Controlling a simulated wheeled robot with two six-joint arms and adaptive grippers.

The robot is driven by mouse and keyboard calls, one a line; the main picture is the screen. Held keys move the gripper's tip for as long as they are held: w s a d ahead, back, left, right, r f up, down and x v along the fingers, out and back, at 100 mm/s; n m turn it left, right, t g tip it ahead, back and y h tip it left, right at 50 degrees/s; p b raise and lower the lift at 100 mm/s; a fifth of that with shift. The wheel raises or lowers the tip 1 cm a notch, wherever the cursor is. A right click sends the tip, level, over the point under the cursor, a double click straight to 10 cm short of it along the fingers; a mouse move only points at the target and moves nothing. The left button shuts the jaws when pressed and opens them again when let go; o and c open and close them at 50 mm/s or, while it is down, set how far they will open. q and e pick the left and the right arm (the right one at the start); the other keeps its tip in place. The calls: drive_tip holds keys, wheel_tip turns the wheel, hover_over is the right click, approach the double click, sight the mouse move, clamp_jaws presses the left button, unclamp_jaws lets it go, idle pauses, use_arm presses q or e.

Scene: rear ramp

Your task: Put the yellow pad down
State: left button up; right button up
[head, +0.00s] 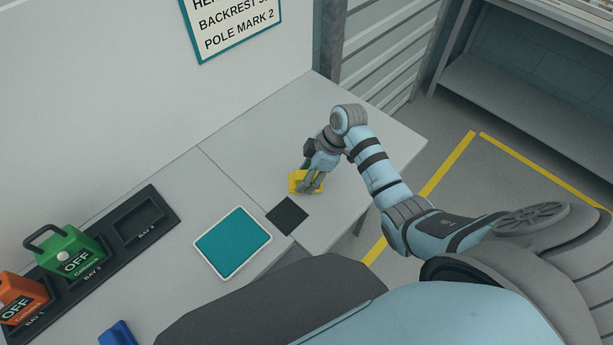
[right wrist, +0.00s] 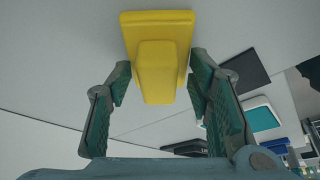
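The yellow pad (head: 295,183) is at the far part of the light grey table, beyond the black square. It appears to lie flat on the tabletop. In the right wrist view the yellow pad (right wrist: 185,22) shows a wide base with a raised block-shaped grip. My right gripper (head: 311,184) is right above it. In the right wrist view my right gripper's fingers (right wrist: 158,84) stand on either side of the grip, with a narrow gap on each side, so it looks open. My left gripper is out of view.
A black square (head: 287,216) and a teal panel with white rim (head: 232,243) lie nearer on the table (head: 200,190). A dark bay tray (head: 97,262) holds green (head: 72,250) and orange (head: 20,297) containers; Bay 3 is empty. A blue object (head: 118,333) is at the bottom edge.

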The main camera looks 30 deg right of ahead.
drive_tip(key=o, duration=0.3)
drive_tip(key=shift+r, duration=0.1)
drive_tip(key=shift+o, duration=0.4)
drive_tip(key=shift+w, duration=0.25)
drive_tip(key=p+v, duration=0.1)
drive_tip(key=v, duration=1.1)
drive_tip(key=shift+s, duration=0.1)
